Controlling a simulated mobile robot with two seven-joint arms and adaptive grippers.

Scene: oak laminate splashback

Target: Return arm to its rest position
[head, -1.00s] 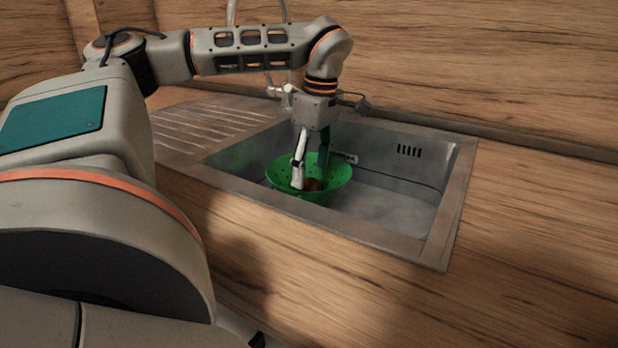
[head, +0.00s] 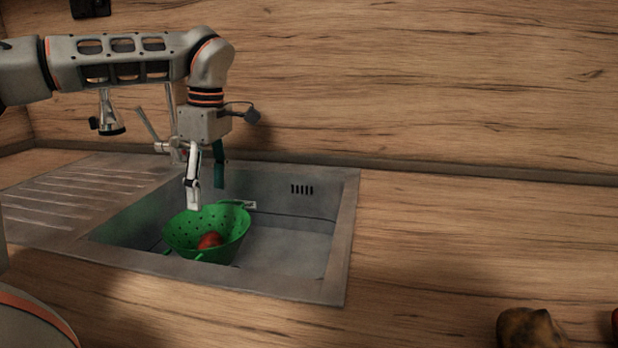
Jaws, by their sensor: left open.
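My left arm comes in from the left. Its gripper (head: 206,188) points down above the green colander, with its two fingers apart and nothing between them. The green colander (head: 180,232) stands in the sink basin, and a red round item (head: 210,240) lies inside it. The fingertips appear to be at or just above the colander's rim; the exact gap is hard to tell. My right gripper is not in the picture.
The metal sink (head: 345,235) has a ribbed drainboard (head: 60,200) on its left and a faucet (head: 160,135) behind, partly hidden by my arm. A brownish item (head: 530,328) lies at the lower right, with a red edge beside it. The counter right of the sink is mostly clear.

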